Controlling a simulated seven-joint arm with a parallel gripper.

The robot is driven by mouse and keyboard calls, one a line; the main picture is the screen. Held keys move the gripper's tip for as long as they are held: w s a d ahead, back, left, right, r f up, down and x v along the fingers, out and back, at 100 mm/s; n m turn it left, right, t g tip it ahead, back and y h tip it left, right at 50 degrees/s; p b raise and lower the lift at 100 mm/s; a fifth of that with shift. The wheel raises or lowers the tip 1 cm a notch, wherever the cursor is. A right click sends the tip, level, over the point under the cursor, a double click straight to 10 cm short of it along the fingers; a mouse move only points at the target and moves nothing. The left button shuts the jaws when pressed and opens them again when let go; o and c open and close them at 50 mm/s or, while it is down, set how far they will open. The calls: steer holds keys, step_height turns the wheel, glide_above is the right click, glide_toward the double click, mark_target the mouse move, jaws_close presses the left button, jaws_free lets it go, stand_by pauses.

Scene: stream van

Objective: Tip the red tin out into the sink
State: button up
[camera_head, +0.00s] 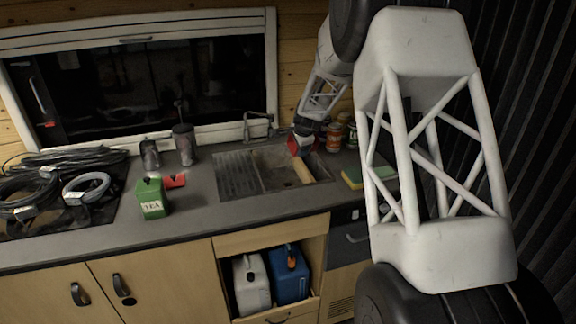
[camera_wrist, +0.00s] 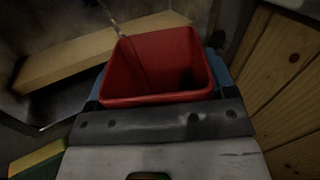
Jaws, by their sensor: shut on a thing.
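The red tin (camera_head: 299,145) is in my gripper (camera_head: 303,136), above the back of the sink (camera_head: 275,172) near its right side. In the wrist view the open, square tin (camera_wrist: 135,97) sits between the blue fingers of my gripper (camera_wrist: 158,88), which are shut on it. Its mouth is visible and its inside looks dark; I cannot tell whether anything is left in it. Its exact tilt is hard to judge in the head view. The sink has a ribbed drainer (camera_head: 237,175) on its left.
A wooden board (camera_head: 308,170) lies at the sink, also in the wrist view (camera_wrist: 85,58). A tap (camera_head: 257,120) stands behind. A sponge (camera_head: 353,178) and cans (camera_head: 335,137) are to the right. A green tea tin (camera_head: 151,198) and a flat red piece (camera_head: 175,181) are left.

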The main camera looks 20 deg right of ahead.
steer(key=shift+a+r, duration=0.1)
steer(key=shift+s+a+r+n+t+h, duration=0.15)
steer(key=shift+a+h, duration=0.1)
steer(key=shift+h, duration=0.3)
steer(key=shift+w+a+n+t+h, duration=0.1)
steer(key=shift+a+n+h, duration=0.15)
steer(key=shift+h, duration=0.25)
steer(key=shift+s+a+r+n+t+h, duration=0.1)
steer(key=shift+a+h, duration=0.2)
steer(key=shift+h, duration=0.25)
steer(key=shift+d, duration=0.1)
steer(key=shift+d+y, duration=0.2)
steer(key=shift+y, duration=0.1)
steer(key=shift+d+f, duration=0.1)
steer(key=shift+d, duration=0.05)
steer(key=shift+y, duration=0.3)
steer(key=shift+w+d+f+m+y, duration=0.15)
steer(key=shift+d+m+y, duration=0.15)
steer(key=shift+y, duration=0.35)
steer(key=shift+w+d+f+m+y, duration=0.1)
steer(key=shift+d+m+y, duration=0.2)
steer(key=shift+y, duration=0.35)
